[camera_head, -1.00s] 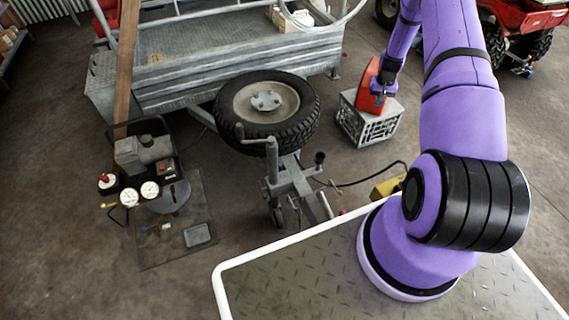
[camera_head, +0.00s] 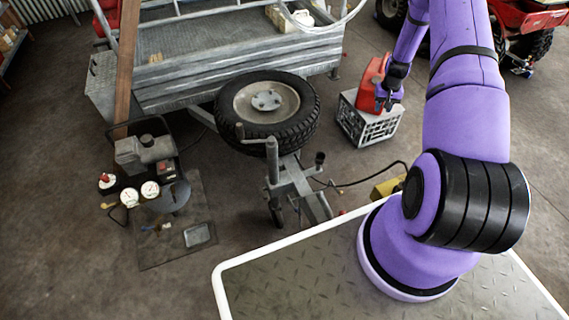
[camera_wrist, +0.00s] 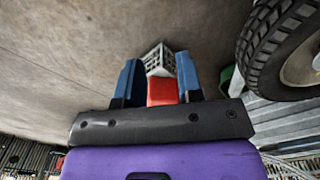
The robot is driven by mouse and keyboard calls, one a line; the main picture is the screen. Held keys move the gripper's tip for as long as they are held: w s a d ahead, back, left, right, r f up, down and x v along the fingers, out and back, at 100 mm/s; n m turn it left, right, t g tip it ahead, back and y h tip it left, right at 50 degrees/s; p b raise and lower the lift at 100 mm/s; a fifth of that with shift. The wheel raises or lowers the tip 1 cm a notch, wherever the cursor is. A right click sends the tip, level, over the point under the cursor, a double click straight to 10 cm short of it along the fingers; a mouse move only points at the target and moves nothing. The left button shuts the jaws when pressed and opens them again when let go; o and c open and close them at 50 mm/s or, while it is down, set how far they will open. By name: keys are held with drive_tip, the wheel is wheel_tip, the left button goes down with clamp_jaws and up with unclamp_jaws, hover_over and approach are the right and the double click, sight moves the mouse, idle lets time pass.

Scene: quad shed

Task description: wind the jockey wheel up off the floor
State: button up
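The jockey wheel (camera_head: 276,213) is small and dark, at the foot of its grey post (camera_head: 272,165) on the trailer's drawbar. I cannot tell whether it touches the floor. A bent crank handle (camera_head: 240,132) sits at the post's top, in front of the spare tyre. My gripper (camera_head: 385,106) is well to the right of the post, by a red can. The jockey wheel is not visible in the wrist view.
The red can (camera_head: 369,82) stands on a grey crate (camera_head: 366,125). The spare tyre (camera_head: 302,120) lies flat behind the post. A compressor (camera_head: 145,155) with gauges stands on a mat at left. A yellow object (camera_head: 387,187) lies beside my base. Floor between crate and drawbar is mostly clear.

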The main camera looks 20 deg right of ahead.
drive_tip(key=o, duration=0.5)
drive_tip(key=shift+c, duration=0.2)
drive_tip(key=shift+r, duration=0.1)
wheel_tip(320, 180, up, 10)
idle(0.5)
idle(0.4)
